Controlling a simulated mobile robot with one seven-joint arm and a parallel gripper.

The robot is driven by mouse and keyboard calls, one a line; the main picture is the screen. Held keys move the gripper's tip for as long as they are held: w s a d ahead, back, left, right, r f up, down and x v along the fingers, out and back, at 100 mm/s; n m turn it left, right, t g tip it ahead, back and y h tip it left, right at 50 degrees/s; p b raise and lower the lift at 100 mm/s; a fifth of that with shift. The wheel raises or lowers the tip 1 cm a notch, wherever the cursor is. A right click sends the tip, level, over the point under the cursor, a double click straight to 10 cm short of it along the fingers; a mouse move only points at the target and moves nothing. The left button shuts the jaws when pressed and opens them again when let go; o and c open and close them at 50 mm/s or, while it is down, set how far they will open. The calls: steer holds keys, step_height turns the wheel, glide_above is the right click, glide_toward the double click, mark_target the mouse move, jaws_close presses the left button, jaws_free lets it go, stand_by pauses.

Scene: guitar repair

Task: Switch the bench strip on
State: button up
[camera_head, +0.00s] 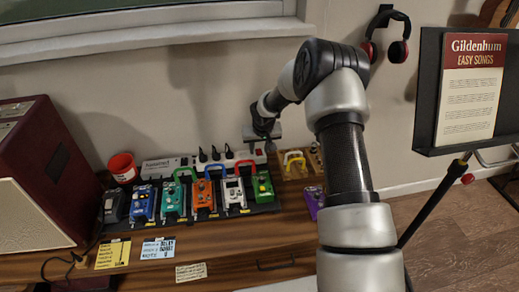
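The bench strip (160,166) is a long white power strip at the back of the wooden bench, against the wall. Several black plugs stand in it, and a small red switch (258,152) shows at its right end. I cannot tell the switch's position. My arm reaches in from the right, and my gripper (262,137) is right above the strip's right end, close to the red switch. I cannot tell whether it touches it. The fingers are small and dark here, so open or shut is unclear.
A row of coloured pedals (204,194) on a dark board stands in front of the strip, joined by coloured cables. A wooden rack (292,166) is right of the strip. A music stand (428,90) stands far right.

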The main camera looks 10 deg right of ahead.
jaws_close()
steer(key=shift+w+r+g+p, duration=0.15)
steer(key=shift+r+g+p, duration=0.2)
steer(key=shift+p, duration=0.45)
steer(key=shift+w+f+g+p, duration=0.1)
steer(key=shift+w+g+p, duration=0.05)
steer(key=shift+g+p, duration=0.25)
steer(key=shift+w+f+g, duration=0.2)
steer(key=shift+w+g, duration=0.05)
steer(key=shift+g, duration=0.3)
steer(key=shift+g+b, duration=0.4)
steer(key=shift+g, duration=0.2)
steer(key=shift+r, duration=0.1)
jaws_free()
